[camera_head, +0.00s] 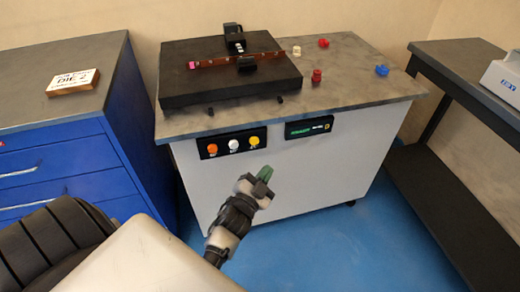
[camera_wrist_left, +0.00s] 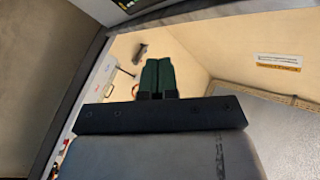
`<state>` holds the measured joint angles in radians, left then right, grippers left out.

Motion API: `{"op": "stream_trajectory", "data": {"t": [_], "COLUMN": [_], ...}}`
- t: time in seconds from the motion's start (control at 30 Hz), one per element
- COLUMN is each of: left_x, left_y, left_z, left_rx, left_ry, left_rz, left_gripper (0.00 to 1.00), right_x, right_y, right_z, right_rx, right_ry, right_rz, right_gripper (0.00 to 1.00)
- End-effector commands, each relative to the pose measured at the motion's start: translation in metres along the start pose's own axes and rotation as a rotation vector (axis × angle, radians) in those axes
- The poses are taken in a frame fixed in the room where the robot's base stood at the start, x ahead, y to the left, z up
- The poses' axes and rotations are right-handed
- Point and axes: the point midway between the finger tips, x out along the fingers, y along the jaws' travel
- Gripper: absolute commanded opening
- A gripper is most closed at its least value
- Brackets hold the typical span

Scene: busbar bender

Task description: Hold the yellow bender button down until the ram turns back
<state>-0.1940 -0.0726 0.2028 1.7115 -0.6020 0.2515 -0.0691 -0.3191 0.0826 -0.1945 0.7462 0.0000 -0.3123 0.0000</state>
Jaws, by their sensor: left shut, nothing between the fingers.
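The yellow button (camera_head: 254,141) is the rightmost of three on a black panel (camera_head: 231,142) on the front of the bender cabinet (camera_head: 290,170). My left gripper (camera_head: 265,174) is shut and empty, its green fingers just below and right of the yellow button and apart from it in the picture. Its shut fingertips also show in the left wrist view (camera_wrist_left: 157,75). On the cabinet top, the bender's black block holds a copper-coloured busbar (camera_head: 215,61) with a pink end, and a black ram part (camera_head: 235,38) stands behind it. My right gripper is not in view.
An orange button (camera_head: 212,149) and a white button (camera_head: 234,144) sit left of the yellow one. A green display (camera_head: 309,127) is to the right. A blue drawer cabinet (camera_head: 70,165) stands left, a dark bench (camera_head: 450,130) right. Blue floor is free in front.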

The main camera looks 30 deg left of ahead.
Motion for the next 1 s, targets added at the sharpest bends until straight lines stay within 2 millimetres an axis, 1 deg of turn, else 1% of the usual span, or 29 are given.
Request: {"op": "stream_trajectory", "data": {"t": [0.23, 0.37, 0.47, 0.73, 0.9, 1.0], "left_x": [0.001, 0.006, 0.014, 0.041, 0.054, 0.058], "left_y": [0.000, -0.004, -0.009, -0.029, -0.038, -0.041], "left_z": [0.001, 0.005, 0.011, 0.031, 0.040, 0.043], "left_rx": [-0.001, 0.000, 0.001, 0.001, -0.002, -0.002], "left_ry": [-0.001, 0.000, 0.001, 0.000, -0.001, -0.001], "left_rz": [0.001, 0.002, 0.002, 0.001, 0.002, 0.002], "left_gripper": [0.00, 0.00, 0.00, 0.00, 0.00, 0.00], "right_x": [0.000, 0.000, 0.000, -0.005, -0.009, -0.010], "right_y": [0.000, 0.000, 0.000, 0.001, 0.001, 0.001], "right_z": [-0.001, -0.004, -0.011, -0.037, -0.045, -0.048], "right_rx": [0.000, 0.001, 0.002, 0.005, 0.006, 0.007], "right_ry": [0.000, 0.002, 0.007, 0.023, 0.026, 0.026], "right_rz": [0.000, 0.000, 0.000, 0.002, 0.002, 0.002], "right_gripper": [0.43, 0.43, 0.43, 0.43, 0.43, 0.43]}}
